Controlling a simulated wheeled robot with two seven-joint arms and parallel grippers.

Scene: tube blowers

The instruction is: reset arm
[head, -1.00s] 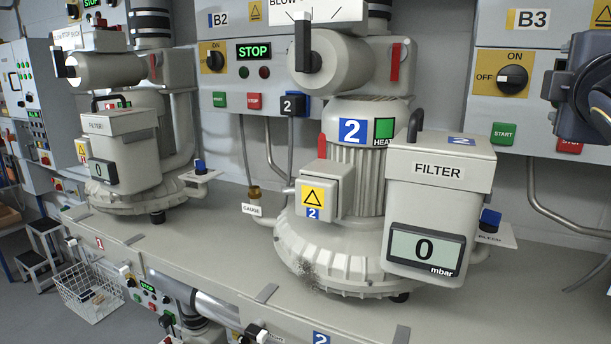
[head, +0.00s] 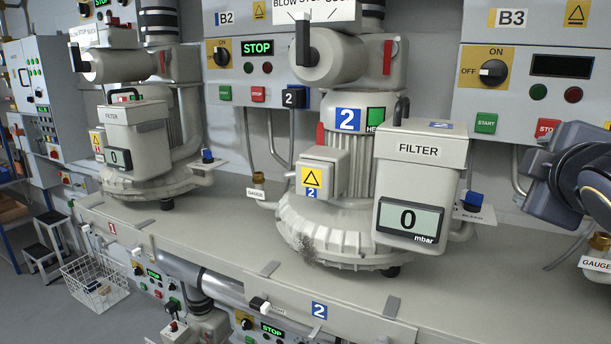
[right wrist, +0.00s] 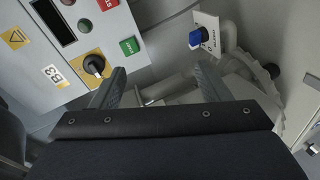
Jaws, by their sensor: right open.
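My right gripper (right wrist: 160,88) shows in the right wrist view with its two dark fingers apart and nothing between them. In the head view my right arm comes in at the right edge, in front of the area below the B3 panel (head: 530,75). That panel also shows tilted at the upper left of the right wrist view (right wrist: 75,45). A blue bleed valve knob (right wrist: 197,38) lies beyond the fingers in that view. My left gripper does not show in either view.
Blower 2 (head: 325,235) with its filter box (head: 420,185) stands on the bench mid-view. Another blower (head: 150,180) stands to its left. Panel B2 (head: 240,75) is on the wall behind. A wire basket (head: 95,285) and a step stool (head: 45,250) are on the floor at left.

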